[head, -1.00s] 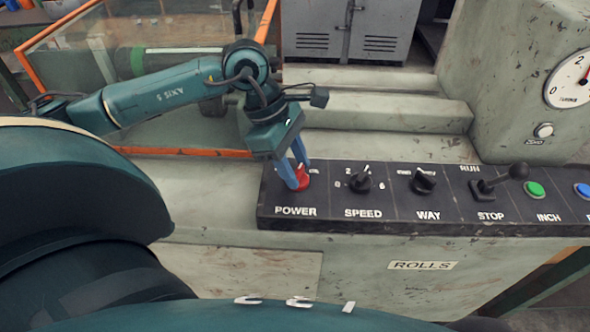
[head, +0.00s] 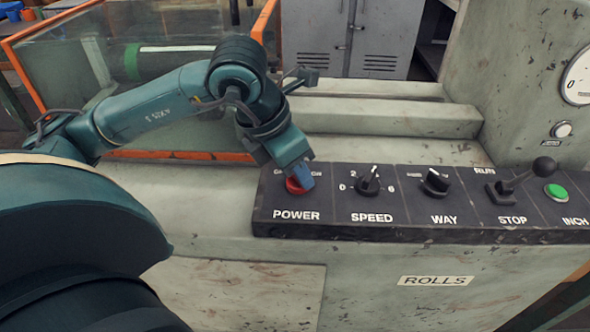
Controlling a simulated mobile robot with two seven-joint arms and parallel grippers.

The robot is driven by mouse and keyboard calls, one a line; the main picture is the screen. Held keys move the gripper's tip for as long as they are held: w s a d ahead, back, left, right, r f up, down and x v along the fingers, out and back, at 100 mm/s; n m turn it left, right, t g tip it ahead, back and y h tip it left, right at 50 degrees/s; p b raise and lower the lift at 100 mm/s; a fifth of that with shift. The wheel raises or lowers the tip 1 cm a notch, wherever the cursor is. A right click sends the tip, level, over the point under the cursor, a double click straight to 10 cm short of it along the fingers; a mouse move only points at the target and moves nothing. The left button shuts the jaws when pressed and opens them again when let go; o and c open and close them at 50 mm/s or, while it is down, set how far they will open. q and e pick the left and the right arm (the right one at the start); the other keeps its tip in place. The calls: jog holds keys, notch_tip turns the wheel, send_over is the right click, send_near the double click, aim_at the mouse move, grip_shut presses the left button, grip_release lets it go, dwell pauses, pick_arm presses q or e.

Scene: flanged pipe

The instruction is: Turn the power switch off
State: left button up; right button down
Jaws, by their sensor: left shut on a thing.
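The red power switch (head: 294,187) sits at the left end of the black control panel (head: 333,223), above the label POWER. My left gripper (head: 301,180) comes down on it from above with its blue fingers shut on the red knob. The fingers and wrist hide most of the knob and part of its position markings, so I cannot read where it points. My right gripper is not in view.
To the right on the panel are the speed knob (head: 368,182), the way knob (head: 436,182), the stop lever (head: 520,180) and a green inch button (head: 557,193). An orange-framed guard (head: 180,155) stands behind my left arm. A gauge (head: 578,78) is at the right.

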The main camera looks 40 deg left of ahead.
pick_arm(q)
jog(key=shift+n+y, duration=0.3)
jog(key=shift+n, duration=0.4)
jog(key=shift+n+b, duration=0.35)
jog(key=shift+n, duration=0.15)
jog(key=o, duration=1)
jog(key=shift+r, duration=0.1)
